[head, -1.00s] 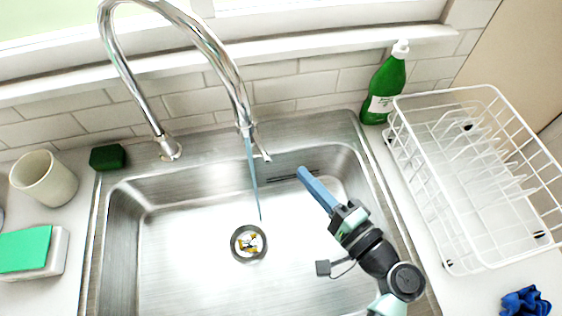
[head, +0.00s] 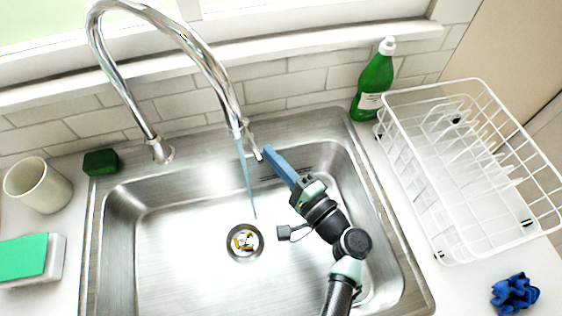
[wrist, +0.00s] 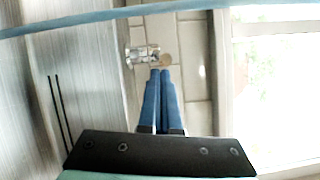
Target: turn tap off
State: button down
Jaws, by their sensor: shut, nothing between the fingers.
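The chrome tap (head: 205,62) arches over the sink in the head view. A thin blue stream of water (head: 247,185) runs from its spout toward the drain. A small lever (head: 254,146) sits at the spout's right side. My gripper (head: 268,151) is shut and empty, with its blue fingertips just right of the lever. In the wrist view the shut fingers (wrist: 160,75) point at a chrome piece of the tap (wrist: 142,55) with a round tan end. I cannot tell whether they touch it. The water also crosses the top of the wrist view (wrist: 90,19).
The steel sink basin (head: 180,230) has a drain (head: 245,243). A green soap bottle (head: 374,85) and white dish rack (head: 400,160) stand at right. A cup (head: 38,187), dark green sponge (head: 101,162) and green-topped block (head: 25,258) are at left. A blue cloth (head: 515,294) lies lower right.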

jog(key=shift+s+a+f+b, duration=0.1)
jog(key=shift+s+a+b, duration=0.2)
jog(key=shift+a, duration=0.2)
jog(key=shift+s+a+b, duration=0.2)
jog(key=shift+s+a, duration=0.05)
jog(key=shift+a, duration=0.45)
jog(key=shift+s, duration=0.2)
